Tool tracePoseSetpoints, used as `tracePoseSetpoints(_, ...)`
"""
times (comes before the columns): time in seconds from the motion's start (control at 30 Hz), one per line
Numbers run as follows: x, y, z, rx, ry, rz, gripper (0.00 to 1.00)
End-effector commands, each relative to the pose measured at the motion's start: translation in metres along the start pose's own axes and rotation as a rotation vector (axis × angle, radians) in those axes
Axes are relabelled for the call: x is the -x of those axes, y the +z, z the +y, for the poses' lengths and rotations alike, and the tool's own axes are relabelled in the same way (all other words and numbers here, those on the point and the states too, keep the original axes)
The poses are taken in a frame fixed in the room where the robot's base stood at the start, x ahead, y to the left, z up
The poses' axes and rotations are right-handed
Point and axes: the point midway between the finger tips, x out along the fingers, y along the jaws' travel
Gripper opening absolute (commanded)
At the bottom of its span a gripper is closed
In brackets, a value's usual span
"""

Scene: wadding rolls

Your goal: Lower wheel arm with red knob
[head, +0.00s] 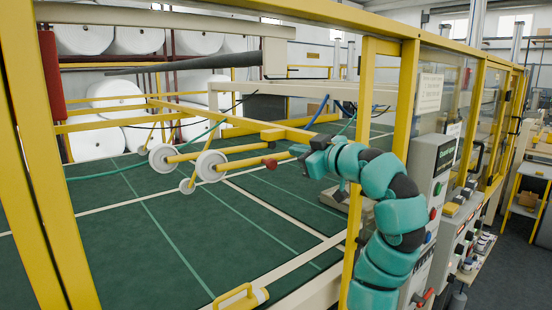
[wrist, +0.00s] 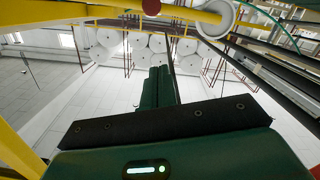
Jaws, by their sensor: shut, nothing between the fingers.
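The yellow wheel arm (head: 235,163) reaches out over the green bed, with white wheels (head: 211,166) at its left end. The red knob (head: 270,163) is on its right part, just left of my gripper (head: 304,150). My gripper is shut and empty, and appears apart from the knob. In the wrist view, my shut gripper (wrist: 160,72) points away from the camera. The red knob (wrist: 151,6) is cut by the top edge there, above the fingertips, with the yellow bar (wrist: 185,13) and a white wheel (wrist: 216,18) beside it.
A control panel (head: 428,200) with buttons is to the right. A yellow handle (head: 240,297) is at the front edge. White rolls (head: 95,140) are at the back. The green bed (head: 110,230) is clear below the wheels.

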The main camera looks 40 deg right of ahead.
Motion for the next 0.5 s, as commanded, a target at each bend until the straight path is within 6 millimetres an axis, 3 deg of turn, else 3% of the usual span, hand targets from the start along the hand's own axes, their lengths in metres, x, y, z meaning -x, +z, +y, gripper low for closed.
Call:
tracePoseSetpoints(0.27, -0.004, -0.001, 0.000, -0.001, 0.000, 0.002, 0.00)
tracePoseSetpoints(0.5, -0.038, -0.003, 0.000, -0.003, -0.003, 0.001, 0.00)
